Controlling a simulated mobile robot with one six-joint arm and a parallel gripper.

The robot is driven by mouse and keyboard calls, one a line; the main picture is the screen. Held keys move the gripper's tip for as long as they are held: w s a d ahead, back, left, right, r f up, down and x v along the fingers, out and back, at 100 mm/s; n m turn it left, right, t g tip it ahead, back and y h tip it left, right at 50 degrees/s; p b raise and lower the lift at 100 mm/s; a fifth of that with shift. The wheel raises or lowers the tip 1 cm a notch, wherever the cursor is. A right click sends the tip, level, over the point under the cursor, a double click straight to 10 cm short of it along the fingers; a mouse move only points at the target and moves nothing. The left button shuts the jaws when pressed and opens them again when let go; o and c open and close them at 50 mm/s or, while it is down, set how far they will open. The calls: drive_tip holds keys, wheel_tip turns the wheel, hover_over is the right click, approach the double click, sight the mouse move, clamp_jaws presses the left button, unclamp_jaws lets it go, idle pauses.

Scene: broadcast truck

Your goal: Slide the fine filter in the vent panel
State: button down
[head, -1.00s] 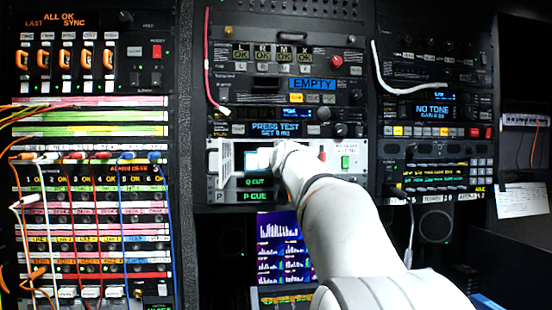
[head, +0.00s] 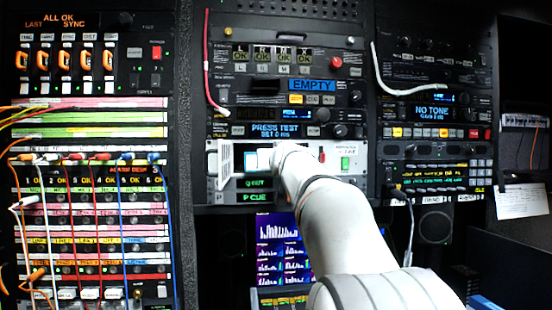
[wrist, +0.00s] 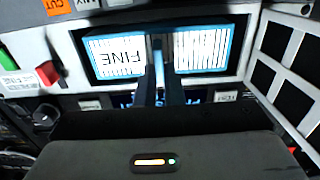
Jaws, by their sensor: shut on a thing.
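The fine filter (wrist: 113,56) is a white pleated panel with a light blue rim, marked FINE, upside down in the wrist view. My gripper (wrist: 158,45) is shut on its middle, with dark fingers across its face. The filter lies at the dark opening of the white vent panel (wrist: 50,45); how deep it sits I cannot tell. In the head view, a blue-edged part of the filter (head: 250,160) shows left of my gripper, and my arm covers the rest. The vent panel's grille door (head: 225,161) stands swung open at the left; it is at the right in the wrist view (wrist: 285,60).
A red switch (head: 321,155) and a green switch (head: 345,163) sit on the panel right of the opening. A red cable (head: 208,75) hangs above left. Patch bays with many cables (head: 90,157) fill the left rack. A screen (head: 280,245) is below.

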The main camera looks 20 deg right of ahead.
sight(271, 173)
drive_tip(key=shift+p+x, duration=1.55)
drive_tip(key=shift+x, duration=2.25)
drive_tip(key=c, duration=1.5)
unclamp_jaws()
drive_tip(key=shift+f, duration=0.1)
drive_tip(key=shift+s+a+f+b, duration=0.1)
drive_tip(key=shift+s+a+b, duration=0.1)
drive_tip(key=shift+s+b, duration=0.25)
drive_tip(key=b+v, duration=0.3)
drive_tip(key=v, duration=0.3)
drive_tip(key=shift+s, duration=0.4)
